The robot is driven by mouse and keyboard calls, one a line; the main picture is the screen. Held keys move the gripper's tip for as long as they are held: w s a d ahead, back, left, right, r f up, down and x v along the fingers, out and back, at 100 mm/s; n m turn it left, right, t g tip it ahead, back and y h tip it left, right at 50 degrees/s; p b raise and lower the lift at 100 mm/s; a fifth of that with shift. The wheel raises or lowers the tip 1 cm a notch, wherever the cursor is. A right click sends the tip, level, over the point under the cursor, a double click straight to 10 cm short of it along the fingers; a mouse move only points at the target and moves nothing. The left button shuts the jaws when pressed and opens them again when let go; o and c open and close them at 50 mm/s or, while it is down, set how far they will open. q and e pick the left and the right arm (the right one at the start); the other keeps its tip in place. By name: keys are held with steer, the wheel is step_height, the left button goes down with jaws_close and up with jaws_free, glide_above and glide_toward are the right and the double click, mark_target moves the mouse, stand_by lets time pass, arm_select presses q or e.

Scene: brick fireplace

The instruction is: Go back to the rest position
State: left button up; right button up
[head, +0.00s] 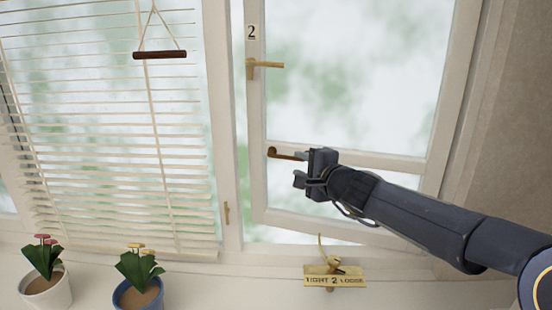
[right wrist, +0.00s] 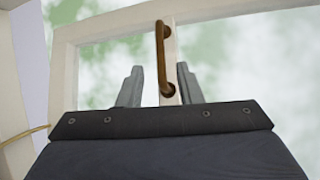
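My right gripper (head: 302,168) is in front of the window sash, its arm coming in from the right. In the right wrist view its two fingers (right wrist: 160,78) stand apart, with a gap on both sides of a brown handle (right wrist: 161,50). The fingers do not visibly press on the handle. In the head view this lower handle (head: 284,154) sits on the sash's crossbar, partly beside the gripper. I cannot tell the exact distance between them. My left gripper is not in the head view.
The window sash (head: 257,120) stands ajar and has a brass handle (head: 264,64) under a "2" label. A brass sign plate (head: 335,279) with a lever is on the sill. Two potted plants (head: 46,290) (head: 138,297) stand at left, below a blind (head: 105,110) with a hanging wooden bar (head: 159,55).

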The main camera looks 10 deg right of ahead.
steer(key=s+a+r+n+g+y+p, duration=0.15)
steer(key=s+n, duration=0.25)
steer(key=s, duration=0.4)
steer(key=s+a+n+g+y+p, duration=0.1)
steer(key=s+a+n+y+p, duration=0.15)
steer(key=s+n, duration=0.45)
steer(key=s+d+f+n+g+h+p, duration=0.1)
steer(key=s+f+n+g+h, duration=0.1)
steer(key=s+f+g, duration=0.2)
steer(key=s+d+f+n+g+h+p, duration=0.2)
steer(key=s+f, duration=0.9)
steer(key=s, duration=0.9)
steer(key=shift+d+f+g, duration=0.25)
steer(key=shift+g, duration=0.6)
steer(key=shift+w, duration=0.1)
